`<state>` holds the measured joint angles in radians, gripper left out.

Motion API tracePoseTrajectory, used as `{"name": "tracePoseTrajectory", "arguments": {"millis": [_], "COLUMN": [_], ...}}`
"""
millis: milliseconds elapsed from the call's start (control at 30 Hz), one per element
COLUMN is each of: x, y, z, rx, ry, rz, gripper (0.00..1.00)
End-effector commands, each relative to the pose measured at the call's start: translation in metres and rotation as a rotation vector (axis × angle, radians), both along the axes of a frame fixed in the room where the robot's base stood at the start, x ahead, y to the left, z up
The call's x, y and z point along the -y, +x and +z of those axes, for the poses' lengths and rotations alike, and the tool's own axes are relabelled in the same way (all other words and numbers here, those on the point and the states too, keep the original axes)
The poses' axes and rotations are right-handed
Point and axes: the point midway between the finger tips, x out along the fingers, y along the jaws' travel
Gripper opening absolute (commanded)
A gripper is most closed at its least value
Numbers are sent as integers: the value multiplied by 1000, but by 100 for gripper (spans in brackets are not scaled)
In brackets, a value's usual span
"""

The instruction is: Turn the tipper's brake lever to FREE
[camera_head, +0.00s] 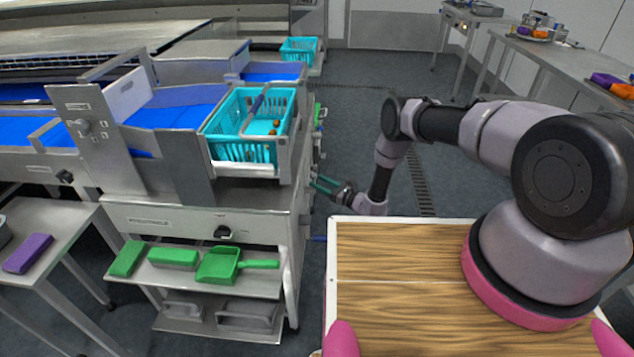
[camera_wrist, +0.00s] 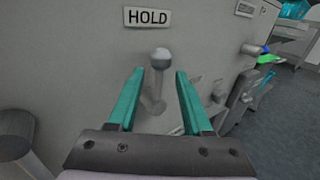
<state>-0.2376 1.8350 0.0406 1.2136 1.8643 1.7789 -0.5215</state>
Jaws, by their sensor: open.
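The brake lever (camera_wrist: 159,60) shows in the wrist view as a short grey lever with a pale round knob on a grey steel panel. Its knob end points up toward a plate reading HOLD (camera_wrist: 147,17). My gripper (camera_wrist: 160,74) is open, with its two teal fingers on either side of the lever in the picture; I cannot tell how near they are in depth. No FREE label is readable. In the head view my gripper (camera_head: 325,187) is at the right side of the steel tipper stand (camera_head: 195,250), and the lever is hidden there.
A turquoise crate (camera_head: 225,150) sits in the tipper at the top. Green tools, including a scoop (camera_head: 218,265), lie on the shelf below. A purple block (camera_head: 28,253) is on the left table. In the wrist view a grey cylinder (camera_wrist: 14,135) stands at left. Floor behind my arm is clear.

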Motion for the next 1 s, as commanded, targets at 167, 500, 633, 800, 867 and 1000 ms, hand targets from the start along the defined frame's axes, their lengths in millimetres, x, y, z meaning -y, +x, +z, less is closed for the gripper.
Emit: {"name": "tracePoseTrajectory", "arguments": {"millis": [167,500,633,800,867,1000], "x": [-12,-14,-14,-14,-14,-15], "y": [8,10,10,10,10,11], "z": [0,0,0,1,1,2], "rx": [0,-1,-1,0,1,2], "ry": [0,1,1,2,3,5], "rz": [0,-1,-1,-1,0,0], "gripper": [50,38,0,0,0,0]}}
